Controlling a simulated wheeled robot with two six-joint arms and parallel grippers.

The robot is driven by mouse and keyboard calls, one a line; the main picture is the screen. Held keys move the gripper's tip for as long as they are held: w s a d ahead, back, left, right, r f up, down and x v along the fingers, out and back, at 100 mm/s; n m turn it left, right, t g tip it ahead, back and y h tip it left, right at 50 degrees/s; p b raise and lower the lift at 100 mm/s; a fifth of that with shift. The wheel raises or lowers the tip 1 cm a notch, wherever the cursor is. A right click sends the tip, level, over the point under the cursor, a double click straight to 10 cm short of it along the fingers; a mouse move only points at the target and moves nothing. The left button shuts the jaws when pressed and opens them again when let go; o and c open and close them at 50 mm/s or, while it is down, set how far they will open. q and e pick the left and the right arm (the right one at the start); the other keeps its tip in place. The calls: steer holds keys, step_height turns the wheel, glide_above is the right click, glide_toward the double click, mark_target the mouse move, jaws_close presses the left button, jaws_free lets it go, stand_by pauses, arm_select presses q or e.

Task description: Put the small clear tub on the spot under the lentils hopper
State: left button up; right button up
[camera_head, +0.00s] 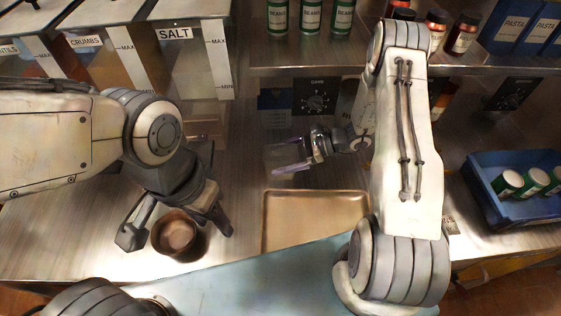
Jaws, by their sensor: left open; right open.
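The small clear tub (284,157), see-through with a pale purple edge, shows in the head view behind the metal tray, beside the fingers of my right gripper (318,146). That gripper is open; I cannot tell whether it touches the tub. My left gripper (178,226) is open, with its fingers on either side of a small brown bowl (177,234) on the counter. The lentils hopper (18,52) is at the far upper left, its label partly cut off. The spot under it is hidden behind my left arm.
The crumbs hopper (98,45) and salt hopper (190,60) stand right of the lentils hopper. An empty metal tray (315,205) lies at mid-counter. A blue crate (525,211) with green cans is at right. Bean cans (310,16) and jars line the shelf above.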

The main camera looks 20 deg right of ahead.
steer(key=c, duration=1.4)
steer(key=shift+r, duration=0.2)
